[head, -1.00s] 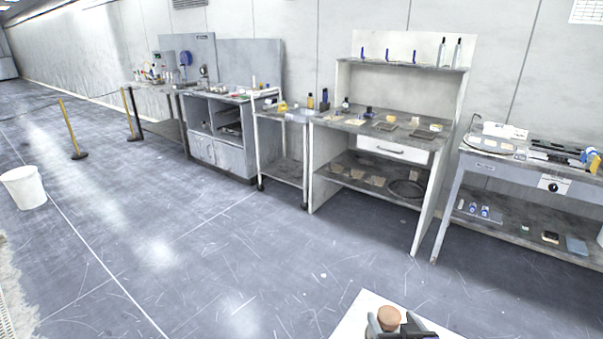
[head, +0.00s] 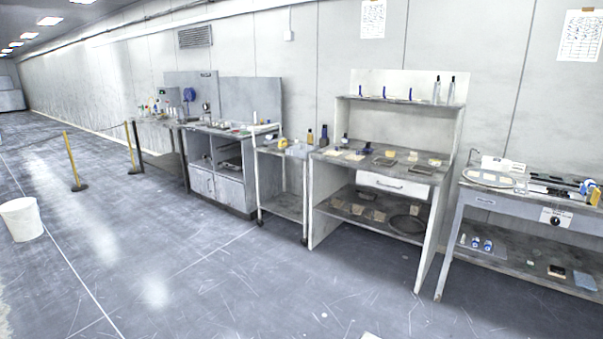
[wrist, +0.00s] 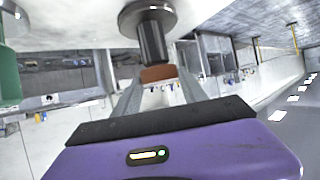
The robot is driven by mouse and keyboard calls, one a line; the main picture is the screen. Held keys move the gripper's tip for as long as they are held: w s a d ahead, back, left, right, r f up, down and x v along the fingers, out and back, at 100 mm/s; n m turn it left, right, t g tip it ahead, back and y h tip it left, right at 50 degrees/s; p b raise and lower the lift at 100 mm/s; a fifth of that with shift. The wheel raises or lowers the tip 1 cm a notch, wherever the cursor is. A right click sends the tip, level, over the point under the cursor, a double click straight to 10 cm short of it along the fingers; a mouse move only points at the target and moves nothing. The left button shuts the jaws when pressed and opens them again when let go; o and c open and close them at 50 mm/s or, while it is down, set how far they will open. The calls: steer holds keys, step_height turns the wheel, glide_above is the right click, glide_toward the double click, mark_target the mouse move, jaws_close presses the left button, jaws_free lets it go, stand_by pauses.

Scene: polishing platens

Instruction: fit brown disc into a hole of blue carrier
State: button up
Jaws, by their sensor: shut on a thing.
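My gripper (wrist: 160,82) shows in the wrist view, its two grey fingers shut on the brown disc (wrist: 158,73). The disc is seen small and edge-on between the fingertips, and part of it is hidden. In the head view now, neither the gripper nor the disc shows. I cannot make out the blue carrier for certain in either view. A round grey platen (head: 488,179) lies on the workbench at the right of the head view, too far off to tell what rests on it.
The workbench (head: 480,201) stands at the right against the wall, beside a shelved bench (head: 440,205). A small cart (head: 283,204) and a grey cabinet (head: 229,187) stand further left. A white bin (head: 21,220) and yellow posts (head: 72,160) are at the left. The floor between is clear.

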steer(key=shift+r+p, duration=2.9)
steer(key=shift+r, duration=0.4)
steer(key=shift+w, duration=0.1)
steer(key=shift+w+r, duration=0.15)
steer(key=shift+r, duration=0.2)
steer(key=s+f, duration=0.3)
steer(key=s, duration=0.2)
steer(key=s+f+p, duration=0.1)
steer(key=s+f, duration=0.3)
steer(key=s, duration=0.1)
steer(key=s+f+p, duration=0.1)
steer(key=s+f, duration=0.3)
steer(key=shift+s+d, duration=0.15)
steer(key=shift+s, duration=0.25)
steer(key=shift+s+f, duration=0.2)
steer(key=shift+f, duration=0.05)
steer(key=w+r+b, duration=0.2)
steer(key=w+r, duration=0.1)
steer(key=w, duration=0.2)
steer(key=w+r+b, duration=0.2)
steer(key=w+r, duration=0.1)
steer(key=w, duration=0.2)
steer(key=w+r+b, duration=0.2)
steer(key=w+r, duration=0.2)
steer(key=w, duration=0.1)
steer(key=shift+w, duration=0.15)
steer(key=shift+f, duration=0.35)
steer(key=shift+s+f, duration=0.25)
steer(key=shift+f, duration=0.05)
